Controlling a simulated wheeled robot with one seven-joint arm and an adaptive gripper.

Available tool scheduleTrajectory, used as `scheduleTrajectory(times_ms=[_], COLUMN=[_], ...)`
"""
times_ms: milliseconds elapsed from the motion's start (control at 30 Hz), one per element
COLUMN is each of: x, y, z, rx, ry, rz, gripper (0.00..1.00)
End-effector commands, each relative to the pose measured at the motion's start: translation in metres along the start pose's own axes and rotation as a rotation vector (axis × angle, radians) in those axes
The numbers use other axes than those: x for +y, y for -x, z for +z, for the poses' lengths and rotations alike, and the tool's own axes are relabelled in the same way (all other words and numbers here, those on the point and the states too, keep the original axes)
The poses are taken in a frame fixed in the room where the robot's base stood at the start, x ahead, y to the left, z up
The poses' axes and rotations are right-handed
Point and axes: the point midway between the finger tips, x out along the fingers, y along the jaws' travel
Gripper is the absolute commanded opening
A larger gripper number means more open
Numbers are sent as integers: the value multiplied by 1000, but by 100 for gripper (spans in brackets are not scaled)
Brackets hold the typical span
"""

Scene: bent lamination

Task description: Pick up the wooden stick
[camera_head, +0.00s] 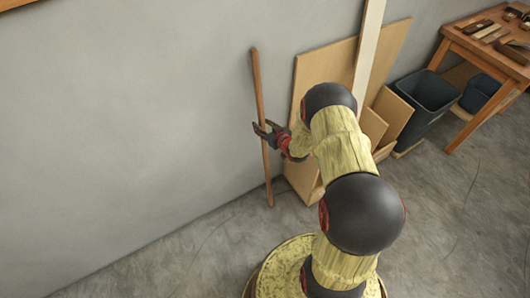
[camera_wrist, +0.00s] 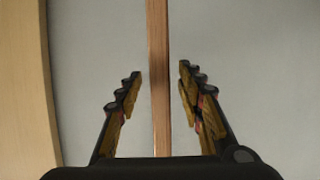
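The wooden stick (camera_head: 259,88) is long, thin and brown. It stands nearly upright near the grey wall, its lower end near the floor. My gripper (camera_head: 256,128) is at about the stick's mid-height in the head view. In the wrist view, the stick (camera_wrist: 159,60) runs vertically between the two fingers of my gripper (camera_wrist: 160,76). The fingers are apart, with a gap on both sides of the stick, so the gripper is open.
Tan wooden boards (camera_head: 318,75) and a pale plank (camera_head: 368,45) lean on the wall just right of the stick. A dark bin (camera_head: 425,100) and a wooden workbench (camera_head: 480,52) with tools stand further right.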

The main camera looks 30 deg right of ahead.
Motion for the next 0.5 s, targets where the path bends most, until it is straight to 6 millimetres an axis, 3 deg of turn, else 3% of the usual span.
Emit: scheduleTrajectory(times_ms=[500], x=[0], y=[0], z=[0], rx=[0], ry=[0], rz=[0], gripper=[6])
